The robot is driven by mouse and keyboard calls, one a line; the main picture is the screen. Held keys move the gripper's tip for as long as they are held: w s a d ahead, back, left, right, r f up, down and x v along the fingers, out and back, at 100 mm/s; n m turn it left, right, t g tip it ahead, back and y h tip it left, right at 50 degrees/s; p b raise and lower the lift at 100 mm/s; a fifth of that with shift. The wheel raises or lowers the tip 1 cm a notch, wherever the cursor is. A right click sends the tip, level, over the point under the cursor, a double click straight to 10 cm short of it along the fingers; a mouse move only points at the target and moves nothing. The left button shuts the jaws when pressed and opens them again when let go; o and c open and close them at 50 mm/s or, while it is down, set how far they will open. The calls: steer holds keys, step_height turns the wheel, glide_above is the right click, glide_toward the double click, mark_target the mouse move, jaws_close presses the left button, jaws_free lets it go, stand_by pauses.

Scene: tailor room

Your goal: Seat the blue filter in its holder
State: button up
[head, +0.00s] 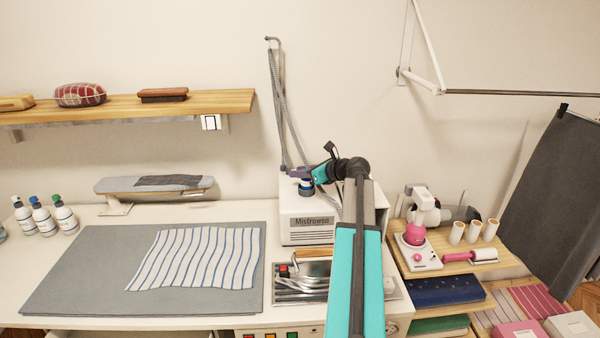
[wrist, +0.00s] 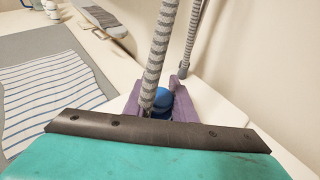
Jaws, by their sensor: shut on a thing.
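The blue filter (head: 306,189) is at the top of the white Mistrowell steam unit (head: 306,229). In the wrist view the blue filter (wrist: 162,101) sits between the purple fingers of my gripper (wrist: 160,98), which is shut on it. My gripper also shows in the head view (head: 300,174), reaching in above the unit's top. The filter's lower end is hidden, and I cannot tell whether it touches the unit. No separate holder can be made out; the filter and gripper cover that spot.
An iron (head: 312,272) rests in a metal tray in front of the unit. Striped cloth (head: 198,257) lies on the grey mat at left.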

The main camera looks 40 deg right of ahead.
steer(key=shift+f, duration=0.2)
steer(key=o, duration=0.8)
steer(key=shift+s, duration=0.1)
steer(key=a+p+v, duration=0.1)
steer(key=p+v, duration=0.4)
steer(key=v, duration=0.5)
steer(key=shift+s+d+r, duration=0.15)
steer(key=shift+s+d, duration=0.25)
steer(key=shift+d, duration=0.15)
stand_by(0.4)
stand_by(1.0)
